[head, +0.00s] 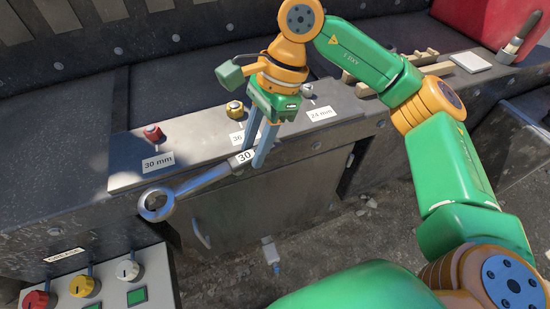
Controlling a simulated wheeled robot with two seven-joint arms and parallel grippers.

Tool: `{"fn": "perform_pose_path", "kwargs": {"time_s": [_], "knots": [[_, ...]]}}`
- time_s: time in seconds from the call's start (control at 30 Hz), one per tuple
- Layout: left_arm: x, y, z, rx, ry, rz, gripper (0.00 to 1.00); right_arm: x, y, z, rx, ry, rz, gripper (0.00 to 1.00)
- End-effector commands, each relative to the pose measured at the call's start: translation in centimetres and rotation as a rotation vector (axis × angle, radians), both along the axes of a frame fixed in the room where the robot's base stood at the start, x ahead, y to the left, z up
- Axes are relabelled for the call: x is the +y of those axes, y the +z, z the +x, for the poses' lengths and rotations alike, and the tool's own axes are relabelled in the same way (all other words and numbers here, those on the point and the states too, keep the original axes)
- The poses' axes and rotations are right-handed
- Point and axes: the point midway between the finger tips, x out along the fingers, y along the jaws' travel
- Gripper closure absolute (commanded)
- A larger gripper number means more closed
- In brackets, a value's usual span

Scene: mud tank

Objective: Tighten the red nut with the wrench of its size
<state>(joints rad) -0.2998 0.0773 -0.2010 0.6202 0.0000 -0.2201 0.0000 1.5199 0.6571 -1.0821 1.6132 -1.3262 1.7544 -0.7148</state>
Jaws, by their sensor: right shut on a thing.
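The red nut (153,133) sits on the dark metal ledge (124,170) at the left, with a white "30 mm" label (158,163) in front of it. My right gripper (257,155) is shut on the end of a grey ring wrench (205,180) marked "30". The wrench points to the lower left, and its ring (156,204) is in front of and below the red nut, apart from it. My left gripper is not in view.
A yellow nut (235,110) and a grey nut (307,91) labelled "24 mm" stand farther right on the ledge. A control box (155,262) with knobs is at the lower left. A wooden rack (432,69) and red box (492,22) are at the back right.

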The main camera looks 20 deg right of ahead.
Motion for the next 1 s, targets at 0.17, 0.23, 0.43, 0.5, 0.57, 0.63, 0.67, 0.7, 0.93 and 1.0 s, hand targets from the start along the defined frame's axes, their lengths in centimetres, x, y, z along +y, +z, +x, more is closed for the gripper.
{"fn": "perform_pose_path", "kwargs": {"time_s": [0.17, 0.23, 0.43, 0.5, 0.57, 0.63, 0.67, 0.7, 0.93, 1.0], "knots": [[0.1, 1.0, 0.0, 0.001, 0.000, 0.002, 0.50, 2.7, 4.2, 1.4, -0.008, -0.503, 0.007, 1.00], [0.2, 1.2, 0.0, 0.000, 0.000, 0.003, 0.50, 3.6, 5.5, 1.8, -0.006, -0.675, 0.012, 1.00], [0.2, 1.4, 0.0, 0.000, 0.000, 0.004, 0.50, 4.9, 7.4, 2.3, -0.006, -0.947, 0.023, 1.00], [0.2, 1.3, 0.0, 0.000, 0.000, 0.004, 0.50, 5.0, 7.4, 2.4, -0.004, -0.972, 0.025, 1.00], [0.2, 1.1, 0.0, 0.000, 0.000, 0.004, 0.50, 5.0, 7.3, 2.4, -0.003, -0.977, 0.025, 1.00], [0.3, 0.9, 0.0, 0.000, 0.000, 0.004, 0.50, 5.0, 6.9, 2.4, -0.002, -0.977, 0.024, 1.00], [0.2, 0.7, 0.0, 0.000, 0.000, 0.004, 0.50, 5.0, 6.7, 2.4, -0.002, -0.977, 0.023, 1.00], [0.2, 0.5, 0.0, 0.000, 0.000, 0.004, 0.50, 5.0, 6.5, 2.4, -0.002, -0.976, 0.023, 1.00], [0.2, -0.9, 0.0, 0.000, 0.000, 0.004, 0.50, 4.9, 4.6, 2.4, -0.001, -0.976, 0.023, 1.00], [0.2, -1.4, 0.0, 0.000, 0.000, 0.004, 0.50, 4.9, 4.0, 2.4, 0.000, -0.975, 0.023, 1.00]]}}
